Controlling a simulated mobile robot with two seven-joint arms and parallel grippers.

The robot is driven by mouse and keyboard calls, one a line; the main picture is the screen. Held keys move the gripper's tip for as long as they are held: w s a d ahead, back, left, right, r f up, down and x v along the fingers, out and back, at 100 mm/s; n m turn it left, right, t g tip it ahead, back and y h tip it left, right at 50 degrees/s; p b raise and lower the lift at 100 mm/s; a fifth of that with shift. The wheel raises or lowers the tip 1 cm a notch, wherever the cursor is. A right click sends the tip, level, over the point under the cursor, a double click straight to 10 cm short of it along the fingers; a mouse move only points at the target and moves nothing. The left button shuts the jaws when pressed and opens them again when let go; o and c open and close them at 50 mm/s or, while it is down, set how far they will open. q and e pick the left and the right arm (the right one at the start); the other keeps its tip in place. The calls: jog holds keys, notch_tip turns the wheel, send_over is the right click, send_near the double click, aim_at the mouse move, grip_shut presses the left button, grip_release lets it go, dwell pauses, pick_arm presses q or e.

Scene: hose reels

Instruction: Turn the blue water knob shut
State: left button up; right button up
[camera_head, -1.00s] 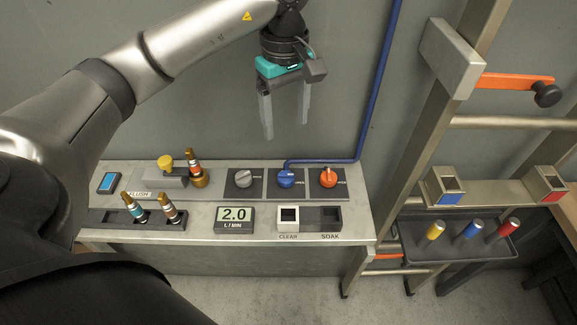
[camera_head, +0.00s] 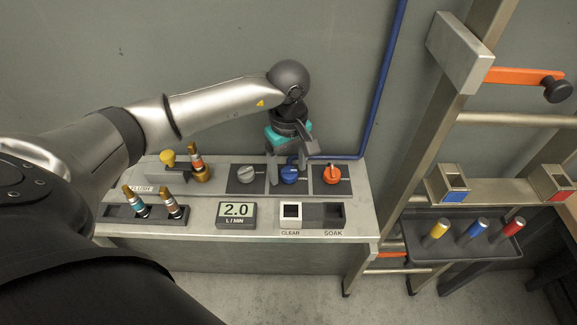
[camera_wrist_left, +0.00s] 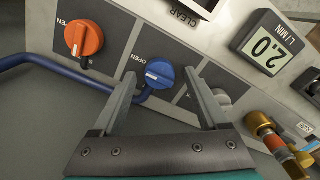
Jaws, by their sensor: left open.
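The blue water knob (camera_head: 289,174) sits on a dark panel on the bench, between a grey knob and an orange knob. It also shows in the left wrist view (camera_wrist_left: 159,73), beside the word OPEN, with the blue pipe near it. My left gripper (camera_head: 287,178) is open and points down at the blue knob. In the left wrist view its two fingers (camera_wrist_left: 160,78) lie on either side of the knob, with the tips close to it. I cannot tell whether they touch it. My right gripper is not in view.
The grey knob (camera_head: 247,174) and orange knob (camera_head: 332,174) stand close on either side. A blue pipe (camera_head: 378,85) runs down the wall to the panel. A display (camera_head: 236,211) reads 2.0 L/MIN. Brass nozzles (camera_head: 199,163) stand at the left; a metal frame (camera_head: 412,150) stands at the right.

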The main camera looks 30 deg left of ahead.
pick_arm(q)
jog(key=shift+f, duration=0.1)
grip_shut()
dwell(0.6)
